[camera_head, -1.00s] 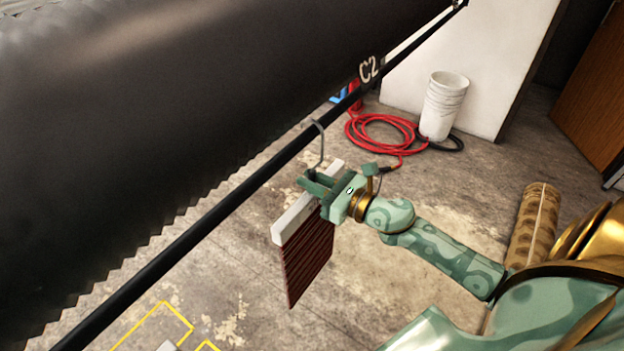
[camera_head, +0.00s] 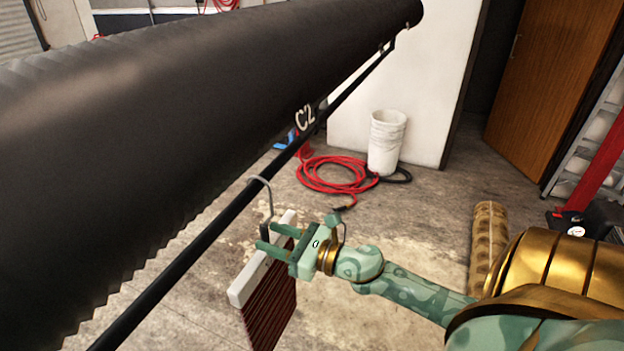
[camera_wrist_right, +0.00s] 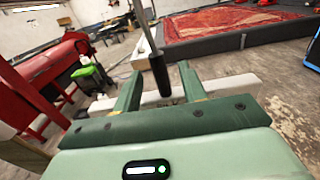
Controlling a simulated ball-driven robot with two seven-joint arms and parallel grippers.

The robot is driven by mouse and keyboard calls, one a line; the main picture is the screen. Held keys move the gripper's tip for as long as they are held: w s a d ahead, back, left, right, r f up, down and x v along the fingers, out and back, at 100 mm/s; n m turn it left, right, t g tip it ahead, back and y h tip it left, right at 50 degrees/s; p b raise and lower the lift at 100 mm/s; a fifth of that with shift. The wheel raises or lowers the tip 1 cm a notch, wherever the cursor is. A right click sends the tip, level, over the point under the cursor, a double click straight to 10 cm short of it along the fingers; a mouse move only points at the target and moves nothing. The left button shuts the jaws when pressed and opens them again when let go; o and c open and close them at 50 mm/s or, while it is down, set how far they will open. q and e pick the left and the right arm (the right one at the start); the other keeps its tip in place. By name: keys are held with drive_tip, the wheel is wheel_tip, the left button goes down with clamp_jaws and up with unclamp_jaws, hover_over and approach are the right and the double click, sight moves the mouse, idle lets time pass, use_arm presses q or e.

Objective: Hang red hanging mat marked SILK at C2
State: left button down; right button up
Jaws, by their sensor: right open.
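The red hanging mat (camera_head: 272,305) hangs below a pale bar (camera_head: 248,278) with a grey metal hook (camera_head: 270,192). The hook's bend is over the thin black rail (camera_head: 205,238), a little on the near side of the white C2 label (camera_head: 305,117). My right gripper (camera_head: 266,238) is open, its fingers either side of the hook's dark grip. The right wrist view shows the dark grip (camera_wrist_right: 161,75) between the two spread fingers, with the pale bar (camera_wrist_right: 232,88) beyond. No SILK marking is readable. My left gripper is out of view.
A large black roller (camera_head: 180,110) runs alongside the rail. A white bucket (camera_head: 387,145) and a coiled red hose (camera_head: 325,175) stand on the floor behind. A wooden door (camera_head: 545,85) is at the right. The floor between hose and mat is clear.

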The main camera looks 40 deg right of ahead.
drive_tip(key=b+v, duration=0.2)
drive_tip(key=v, duration=1.2)
drive_tip(key=shift+b, duration=0.4)
